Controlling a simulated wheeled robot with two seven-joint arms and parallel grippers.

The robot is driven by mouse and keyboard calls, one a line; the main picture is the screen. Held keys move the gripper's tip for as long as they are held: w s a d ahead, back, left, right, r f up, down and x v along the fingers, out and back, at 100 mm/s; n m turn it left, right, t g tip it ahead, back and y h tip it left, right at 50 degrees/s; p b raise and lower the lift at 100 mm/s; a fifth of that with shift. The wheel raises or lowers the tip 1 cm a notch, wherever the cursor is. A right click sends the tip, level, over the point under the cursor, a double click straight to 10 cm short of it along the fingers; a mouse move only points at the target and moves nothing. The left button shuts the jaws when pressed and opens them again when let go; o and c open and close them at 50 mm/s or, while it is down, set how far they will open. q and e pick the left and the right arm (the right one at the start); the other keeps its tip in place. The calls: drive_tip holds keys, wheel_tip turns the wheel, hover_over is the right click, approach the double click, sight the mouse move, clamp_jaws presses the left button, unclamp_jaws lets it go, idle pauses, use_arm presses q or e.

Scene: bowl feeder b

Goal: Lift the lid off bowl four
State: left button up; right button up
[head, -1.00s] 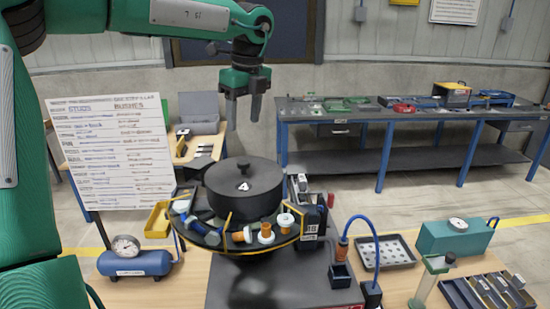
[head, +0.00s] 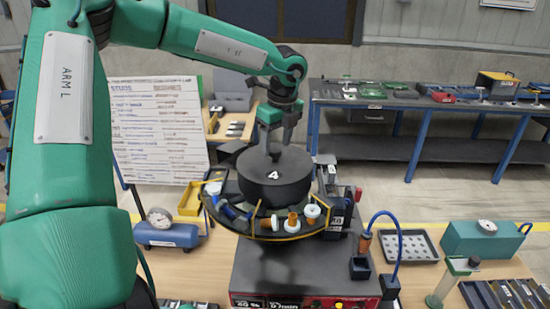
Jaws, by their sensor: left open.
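Bowl four (head: 272,188) is a black round bowl with a white 4 on its front, standing in the middle of the feeder. My right gripper is not in view.
A round tray (head: 249,229) with several studs and bushes surrounds the bowl's front. A whiteboard (head: 155,130) stands behind left, a blue gauge tank (head: 168,235) at left. A blue hose (head: 385,222), perforated tray (head: 410,247) and teal box (head: 485,240) are at right.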

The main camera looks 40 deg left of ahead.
sight(275, 150)
use_arm(q)
drive_tip(key=f, duration=0.1)
drive_tip(key=f+p, duration=0.1)
drive_tip(key=f, duration=0.1)
drive_tip(key=shift+a, duration=0.35)
drive_tip(key=shift+f, duration=0.2)
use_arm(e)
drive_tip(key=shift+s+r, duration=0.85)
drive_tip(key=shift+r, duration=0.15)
use_arm(q)
drive_tip(key=shift+c, duration=0.4)
drive_tip(key=c, duration=1.1)
clamp_jaws()
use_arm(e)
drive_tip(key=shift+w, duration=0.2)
use_arm(q)
drive_tip(key=shift+r, duration=0.15)
